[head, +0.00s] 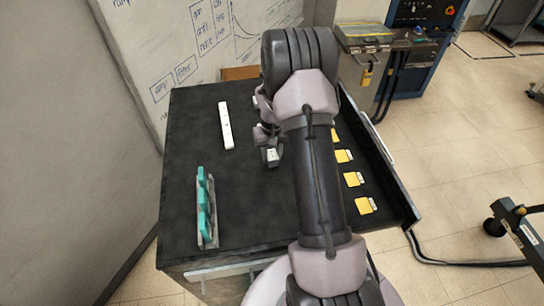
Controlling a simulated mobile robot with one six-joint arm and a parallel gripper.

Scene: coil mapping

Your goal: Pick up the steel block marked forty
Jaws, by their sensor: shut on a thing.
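My gripper (267,140) is over the middle of the black table top (190,130), partly hidden behind my own arm. It is shut on a small steel block (272,156), whose pale top shows just below the fingers. The marking on the block is too small to read. I cannot tell whether the block still touches the table.
A white bar (226,125) lies left of my gripper. A rack with teal pieces (203,207) stands at the front left. Several yellow cards (353,179) lie along the right side. A whiteboard (185,40) stands behind the table. The front middle is clear.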

